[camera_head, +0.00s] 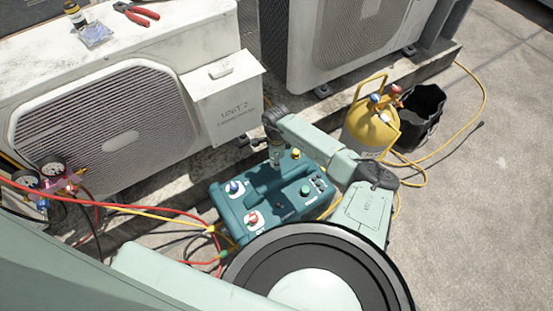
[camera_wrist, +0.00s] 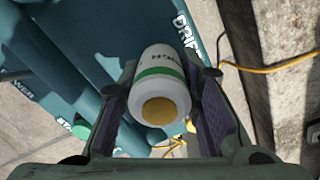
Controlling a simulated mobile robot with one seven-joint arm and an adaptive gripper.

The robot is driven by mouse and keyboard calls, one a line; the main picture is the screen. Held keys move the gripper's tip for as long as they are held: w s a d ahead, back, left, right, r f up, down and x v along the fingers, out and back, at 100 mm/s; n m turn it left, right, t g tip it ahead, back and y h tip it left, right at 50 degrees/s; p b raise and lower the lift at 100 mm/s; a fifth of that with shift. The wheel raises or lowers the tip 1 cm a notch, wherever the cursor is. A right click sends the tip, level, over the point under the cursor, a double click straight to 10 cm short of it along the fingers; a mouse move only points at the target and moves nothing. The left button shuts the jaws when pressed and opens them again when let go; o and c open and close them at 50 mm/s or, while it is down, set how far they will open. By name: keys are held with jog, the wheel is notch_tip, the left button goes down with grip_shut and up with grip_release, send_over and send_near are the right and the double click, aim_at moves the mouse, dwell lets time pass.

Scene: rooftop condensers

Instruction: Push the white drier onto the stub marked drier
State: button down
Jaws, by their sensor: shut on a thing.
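The white drier (camera_wrist: 160,82) has a green band, printed lettering and a brass-coloured round end facing the wrist camera. My gripper (camera_wrist: 158,105) is shut on it, with a dark pad on each side. The drier is above the teal machine (camera_wrist: 85,40), whose white lettering, partly cut off, reads like "DRIER" beside it. The stub is hidden in the wrist view, and I cannot tell whether the drier touches it. In the head view my gripper (camera_head: 275,157) is at the back edge of the teal machine (camera_head: 268,212); the drier cannot be made out there.
A condenser with a white "UNIT 2" box (camera_head: 222,97) stands close behind the machine. A yellow cylinder (camera_head: 370,128) and black bucket (camera_head: 420,112) stand to the right. Red and yellow hoses (camera_head: 150,212) run left to gauges (camera_head: 55,180). Open roof (camera_head: 480,210) lies at right.

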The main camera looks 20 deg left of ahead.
jog(key=shift+f, duration=0.3)
dwell(0.4)
jog(key=c, duration=1.1)
grip_release()
notch_tip(320, 180, up, 8)
jog(key=p, duration=0.6)
jog(key=shift+f, duration=0.2)
jog(key=shift+f, duration=0.1)
